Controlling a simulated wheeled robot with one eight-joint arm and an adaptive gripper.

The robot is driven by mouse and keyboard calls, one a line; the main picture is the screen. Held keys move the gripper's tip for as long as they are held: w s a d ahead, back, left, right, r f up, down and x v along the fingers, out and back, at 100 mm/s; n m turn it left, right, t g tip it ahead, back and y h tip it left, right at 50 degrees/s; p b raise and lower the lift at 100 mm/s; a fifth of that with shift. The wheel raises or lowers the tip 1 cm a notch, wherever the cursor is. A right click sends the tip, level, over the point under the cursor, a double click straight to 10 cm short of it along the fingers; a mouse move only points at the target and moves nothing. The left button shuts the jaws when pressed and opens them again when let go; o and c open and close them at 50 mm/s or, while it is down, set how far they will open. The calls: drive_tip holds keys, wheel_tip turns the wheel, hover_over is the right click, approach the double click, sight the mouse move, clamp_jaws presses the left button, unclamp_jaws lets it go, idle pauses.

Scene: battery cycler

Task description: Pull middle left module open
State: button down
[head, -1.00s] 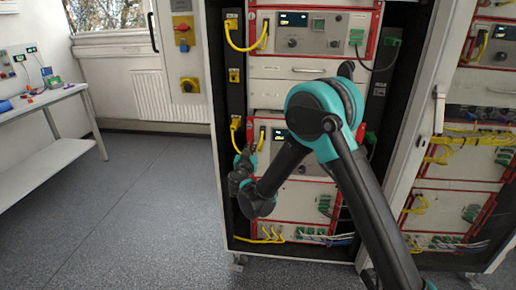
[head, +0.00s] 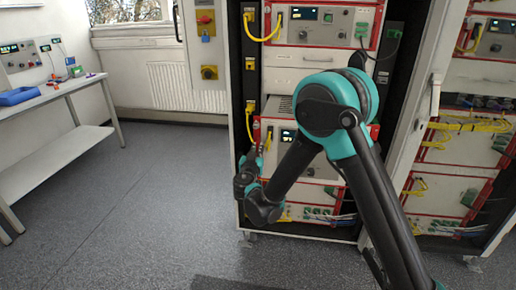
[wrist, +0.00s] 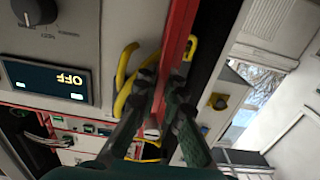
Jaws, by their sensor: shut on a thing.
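The middle left module (head: 318,168) is a light grey, red-edged unit in the left cabinet, with a small display and a yellow cable at its left. It stands out from the cabinet front, and a strip of its vented top (head: 281,103) shows. My arm hides much of its face. My gripper (head: 252,160) is at its left edge. In the wrist view, my gripper (wrist: 160,88) has its two dark fingers closed around the module's red edge bar (wrist: 179,35). The module's face there shows a display reading OFF (wrist: 45,80) and a dark knob (wrist: 35,10).
Another module (head: 325,28) is above, with a blank drawer (head: 310,79) under it. The open cabinet door (head: 425,110) is at the right. A yellow cable (wrist: 124,80) loops close to my fingers. A white bench (head: 60,95) stands far left. The floor (head: 150,200) between is clear.

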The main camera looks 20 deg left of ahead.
drive_tip(key=c, duration=1.6)
unclamp_jaws()
drive_tip(key=v, duration=1.2)
